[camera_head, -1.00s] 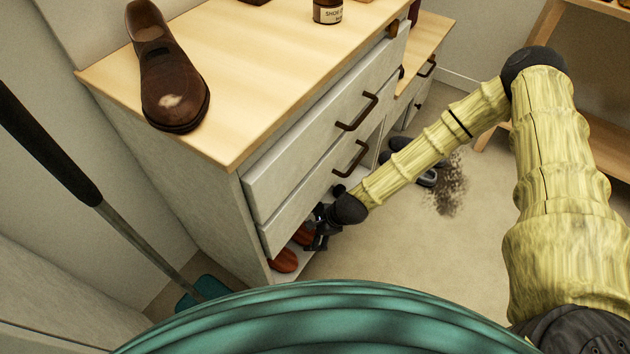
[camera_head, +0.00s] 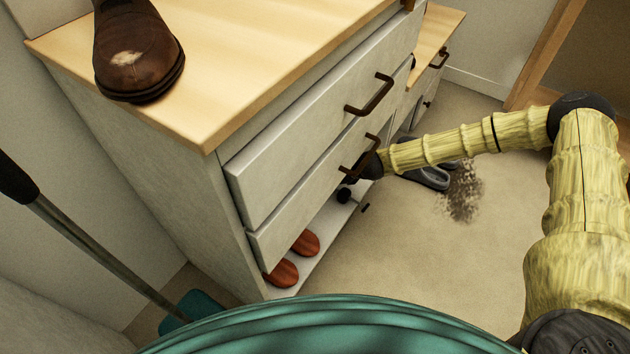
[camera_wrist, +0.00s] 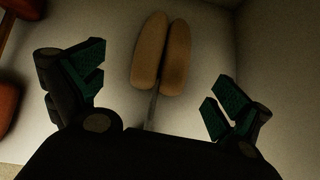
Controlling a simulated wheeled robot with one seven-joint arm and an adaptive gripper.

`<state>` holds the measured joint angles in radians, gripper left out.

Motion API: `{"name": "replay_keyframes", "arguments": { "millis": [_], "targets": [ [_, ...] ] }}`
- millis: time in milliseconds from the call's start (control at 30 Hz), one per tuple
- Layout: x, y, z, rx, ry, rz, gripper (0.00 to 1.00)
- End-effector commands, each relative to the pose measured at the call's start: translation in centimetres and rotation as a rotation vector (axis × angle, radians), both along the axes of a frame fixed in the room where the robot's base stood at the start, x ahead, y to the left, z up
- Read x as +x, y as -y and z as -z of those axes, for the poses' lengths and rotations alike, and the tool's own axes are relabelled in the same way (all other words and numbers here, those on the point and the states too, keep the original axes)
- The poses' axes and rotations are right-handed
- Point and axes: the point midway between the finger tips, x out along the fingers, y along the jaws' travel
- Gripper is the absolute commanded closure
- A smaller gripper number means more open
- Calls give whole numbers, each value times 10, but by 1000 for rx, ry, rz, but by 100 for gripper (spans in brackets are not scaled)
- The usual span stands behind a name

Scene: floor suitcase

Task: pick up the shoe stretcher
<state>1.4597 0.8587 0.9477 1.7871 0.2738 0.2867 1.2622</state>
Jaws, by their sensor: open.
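The shoe stretcher (camera_wrist: 150,50) shows in the wrist view as two long tan wooden halves side by side with a thin metal stem toward me. It lies on a pale shelf surface. My gripper (camera_wrist: 155,88) is open, with its green-padded fingers apart on the left and right of the stem end. The tan halves lie beyond and between the fingertips, and nothing is held. In the head view my gripper (camera_head: 348,192) is partly hidden at the low opening of the cabinet, and the stretcher is hidden there.
Reddish-brown shoes (camera_head: 283,273) sit on the cabinet's low shelf, left of my gripper. Drawers with dark handles (camera_head: 370,95) overhang the opening. A brown shoe (camera_head: 138,58) stands on top. Dark shoes (camera_head: 425,177) and a dirt patch (camera_head: 462,193) are on the floor.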

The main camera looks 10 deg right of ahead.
Motion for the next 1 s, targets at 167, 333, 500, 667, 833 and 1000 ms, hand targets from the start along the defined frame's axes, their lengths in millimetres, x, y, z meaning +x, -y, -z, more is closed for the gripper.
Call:
{"name": "replay_keyframes", "arguments": {
  "millis": [167,333,500,667,833,1000],
  "targets": [
    [10,-9,13,0,1,-4,0],
    [14,-13,18,0,2,-6,0],
    [25,-18,32,-2,3,-7,0],
    [36,-25,46,-1,1,-7,0],
    [41,-30,51,-1,0,-6,0],
    [42,-30,50,-1,0,-6,0]
  ]
}}
